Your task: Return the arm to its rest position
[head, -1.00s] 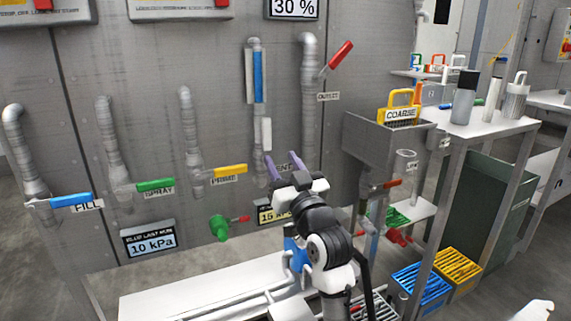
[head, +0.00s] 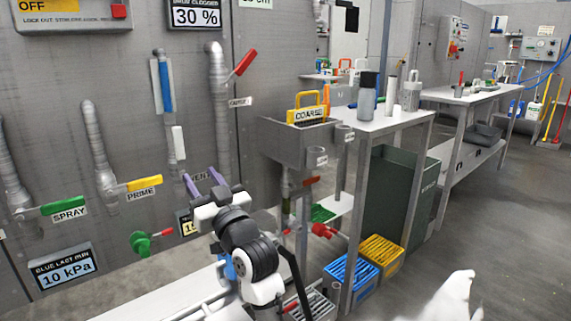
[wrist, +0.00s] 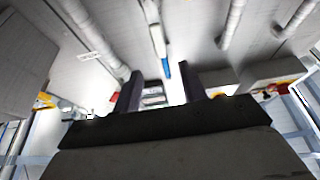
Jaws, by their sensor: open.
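My gripper (head: 204,180) is raised in front of the grey wall panel, with its two purple fingers apart and nothing between them. In the head view the fingers overlap the VENT label, and I cannot tell how far they are from the wall. My white and black arm reaches up from the lower middle of the picture. In the wrist view the gripper (wrist: 161,82) shows two dark fingers spread apart, pointing toward the pipes. A blue lever (wrist: 167,69) shows beyond them.
A green handle (head: 67,209), a yellow handle (head: 145,183) and a red handle (head: 244,60) stick out from the wall pipes. A metal hopper (head: 297,144) and a table (head: 385,122) stand to the right, with blue (head: 349,284) and yellow (head: 381,255) crates below. Floor is open at right.

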